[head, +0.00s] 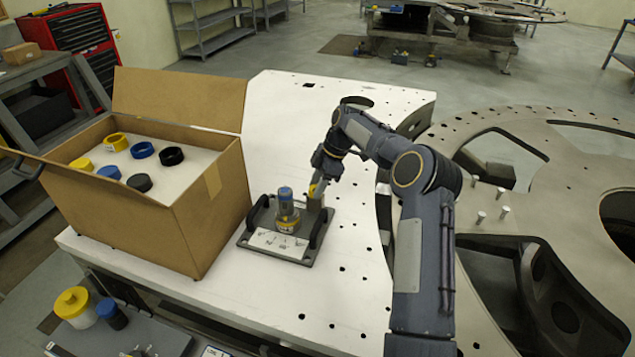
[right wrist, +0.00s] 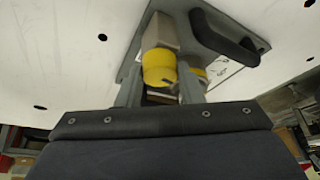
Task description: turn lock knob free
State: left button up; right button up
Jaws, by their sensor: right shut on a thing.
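The lock knob (right wrist: 158,67) is a yellow round cap on a grey block (right wrist: 161,30) in the right wrist view. My right gripper (right wrist: 160,88) is shut on the knob, with one finger on each side. In the head view my right gripper (head: 317,190) reaches down to the back right of a small grey fixture plate (head: 246,236). The fixture carries a blue-topped cylinder (head: 286,200) with a yellow ring at its foot, a white label (head: 277,243) and two black handles. The fingers partly hide the knob in the head view. My left gripper is not in view.
An open cardboard box (head: 215,222) with several yellow, blue and black rings stands left of the fixture. The white table (head: 345,295) has bolt holes and is clear in front. A large round metal ring (head: 560,225) with cut-outs and upright pins lies to the right.

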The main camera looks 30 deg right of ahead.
jog(key=shift+w+r+n+g, duration=0.1)
jog(key=shift+n+g, duration=0.4)
jog(key=shift+n, duration=0.7)
jog(key=o, duration=1)
jog(key=shift+d+r, duration=0.2)
jog(key=shift+r, duration=0.2)
jog(key=v, duration=0.7)
